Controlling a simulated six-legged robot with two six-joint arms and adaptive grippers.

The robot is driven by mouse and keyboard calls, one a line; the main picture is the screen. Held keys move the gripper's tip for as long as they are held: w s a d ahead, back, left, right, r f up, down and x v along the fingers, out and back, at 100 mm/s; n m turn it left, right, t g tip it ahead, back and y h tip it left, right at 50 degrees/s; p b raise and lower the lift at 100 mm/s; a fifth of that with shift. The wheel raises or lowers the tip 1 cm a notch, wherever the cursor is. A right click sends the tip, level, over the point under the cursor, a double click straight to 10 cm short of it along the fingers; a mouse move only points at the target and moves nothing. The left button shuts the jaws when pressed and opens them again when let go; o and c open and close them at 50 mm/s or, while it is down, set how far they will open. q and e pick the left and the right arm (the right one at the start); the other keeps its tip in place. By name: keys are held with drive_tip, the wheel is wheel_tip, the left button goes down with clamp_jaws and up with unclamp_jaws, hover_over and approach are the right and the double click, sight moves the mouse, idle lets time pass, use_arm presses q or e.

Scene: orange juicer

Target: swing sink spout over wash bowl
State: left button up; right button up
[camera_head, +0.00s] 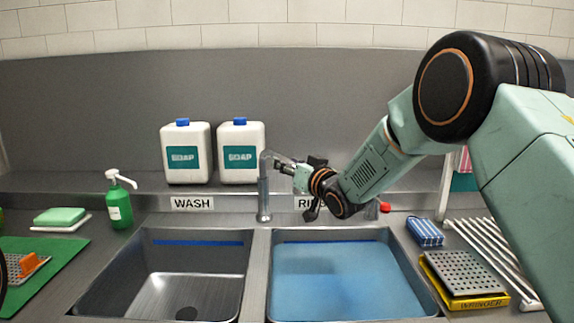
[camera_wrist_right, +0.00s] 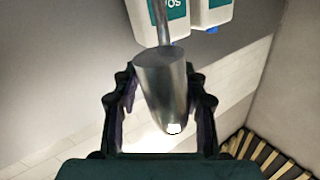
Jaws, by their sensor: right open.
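The sink spout (camera_head: 264,188) is a metal tube rising behind the divider between the bowls. Its upper part bends right toward my right gripper (camera_head: 297,172), which hides its end in the head view. In the right wrist view, the spout (camera_wrist_right: 163,88) lies between the two separated fingers of my right gripper (camera_wrist_right: 160,95). The gripper is open around it; I cannot tell whether a finger touches it. The wash bowl (camera_head: 165,290), left, under the WASH label (camera_head: 192,204), is bare metal with a dark drain.
The rinse bowl (camera_head: 340,280), right, holds blue water. Two white soap jugs (camera_head: 187,140) stand on the ledge behind. A green pump bottle (camera_head: 118,205) stands left. A blue striped sponge (camera_head: 425,232), perforated tray (camera_head: 462,272) and metal rack (camera_head: 495,255) lie right.

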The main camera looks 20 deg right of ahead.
drive_tip(key=shift+s+a+r, duration=0.35)
drive_tip(key=shift+a+r, duration=0.3)
drive_tip(key=shift+w+d+f, duration=0.35)
drive_tip(key=shift+w, duration=0.05)
drive_tip(key=shift+w+d+f, duration=0.15)
drive_tip(key=shift+w, duration=0.05)
drive_tip(key=shift+c, duration=1.5)
drive_tip(key=shift+s+a+r, duration=0.35)
drive_tip(key=shift+s+a, duration=0.05)
drive_tip(key=c, duration=0.3)
drive_tip(key=shift+c, duration=0.9)
drive_tip(key=shift+w+d+f, duration=0.1)
drive_tip(key=shift+d, duration=0.2)
clamp_jaws()
drive_tip(key=shift+a, duration=0.1)
